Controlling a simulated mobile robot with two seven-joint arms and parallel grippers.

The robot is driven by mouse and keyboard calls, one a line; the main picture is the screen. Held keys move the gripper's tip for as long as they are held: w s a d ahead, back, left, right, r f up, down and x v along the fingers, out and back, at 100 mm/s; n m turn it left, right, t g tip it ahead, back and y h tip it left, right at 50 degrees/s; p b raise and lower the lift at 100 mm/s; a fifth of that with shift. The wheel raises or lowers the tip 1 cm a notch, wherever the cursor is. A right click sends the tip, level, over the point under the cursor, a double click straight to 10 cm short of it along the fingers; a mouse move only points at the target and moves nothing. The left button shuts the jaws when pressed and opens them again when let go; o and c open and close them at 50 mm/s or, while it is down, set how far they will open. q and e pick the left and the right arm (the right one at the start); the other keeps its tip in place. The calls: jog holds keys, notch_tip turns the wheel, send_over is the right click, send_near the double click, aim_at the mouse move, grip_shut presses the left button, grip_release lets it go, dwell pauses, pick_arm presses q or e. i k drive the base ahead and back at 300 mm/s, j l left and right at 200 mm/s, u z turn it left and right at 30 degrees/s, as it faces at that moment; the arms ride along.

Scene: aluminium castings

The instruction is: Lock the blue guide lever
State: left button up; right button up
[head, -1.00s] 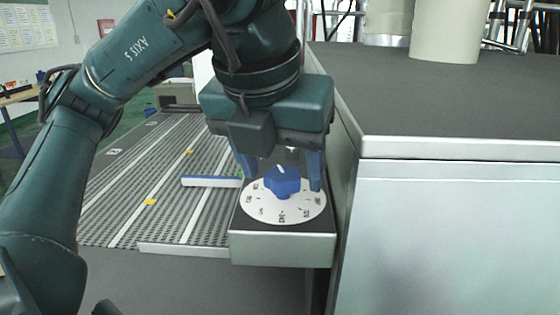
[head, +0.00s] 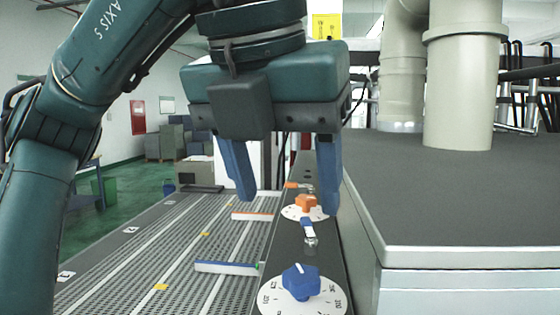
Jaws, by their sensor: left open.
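The blue guide lever (head: 307,226) is a small blue and white handle on a metal pivot, on the dark rail between the two dials. Its far end is close to my gripper's right finger in the picture; I cannot tell whether they touch. The blue knob (head: 300,281) sits on a white dial in front of it. The blue guide (head: 226,267) is a long blue and white bar lying across the conveyor. My left gripper (head: 287,198) is open and empty, its blue fingers pointing down beyond the blue knob. My right gripper is not in view.
An orange knob (head: 305,203) on a dial, an orange lever (head: 293,185) and an orange guide bar (head: 252,216) lie farther back. The ribbed conveyor (head: 185,255) is at left. A grey-topped cabinet (head: 460,205) with thick beige pipes (head: 462,90) stands close on the right.

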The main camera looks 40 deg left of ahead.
aim_at(310, 242)
jog(key=k, duration=1)
